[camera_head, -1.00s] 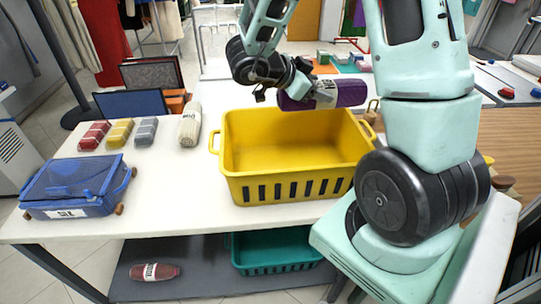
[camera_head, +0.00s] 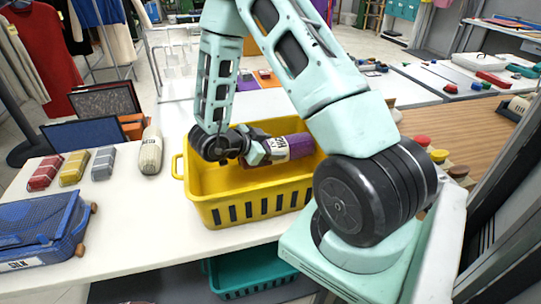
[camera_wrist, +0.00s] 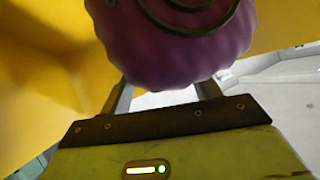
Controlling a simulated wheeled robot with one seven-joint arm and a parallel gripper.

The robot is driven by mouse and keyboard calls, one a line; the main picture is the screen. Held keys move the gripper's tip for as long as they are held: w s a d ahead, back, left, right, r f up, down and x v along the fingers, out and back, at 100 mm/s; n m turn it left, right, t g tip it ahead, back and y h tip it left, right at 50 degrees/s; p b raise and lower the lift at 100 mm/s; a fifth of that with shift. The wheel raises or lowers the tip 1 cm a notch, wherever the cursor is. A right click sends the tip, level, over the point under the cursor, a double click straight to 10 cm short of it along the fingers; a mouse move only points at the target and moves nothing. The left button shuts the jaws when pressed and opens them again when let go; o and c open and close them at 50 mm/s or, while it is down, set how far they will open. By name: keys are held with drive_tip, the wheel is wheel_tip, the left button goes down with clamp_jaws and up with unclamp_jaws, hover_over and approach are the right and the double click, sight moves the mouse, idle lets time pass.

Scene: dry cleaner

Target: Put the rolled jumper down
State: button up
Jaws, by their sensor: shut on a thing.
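The rolled jumper (camera_head: 291,146) is a purple roll with a white lettered band. My gripper (camera_head: 262,152) is shut on it at its left end and holds it lying roughly level over the yellow crate (camera_head: 252,213). The roll is within the crate's outline, around rim height; I cannot tell if it touches a wall. In the wrist view the jumper's purple end (camera_wrist: 175,50) with its spiral fold sits between the fingers, with yellow crate wall (camera_wrist: 45,60) behind. My arm hides part of the crate's right side.
Red, yellow and grey folded bundles (camera_head: 72,168) and a cream roll (camera_head: 151,151) lie on the white table (camera_head: 135,215) left of the crate. A blue mesh-lidded case (camera_head: 40,228) is at front left. A teal crate (camera_head: 250,275) sits on the lower shelf.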

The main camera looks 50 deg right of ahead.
drive_tip(key=shift+f, duration=1.7)
drive_tip(key=o, duration=1.5)
drive_tip(key=b+v, duration=0.1)
drive_tip(key=v, duration=0.6)
drive_tip(key=shift+a+r, duration=0.15)
drive_tip(key=shift+a, duration=0.1)
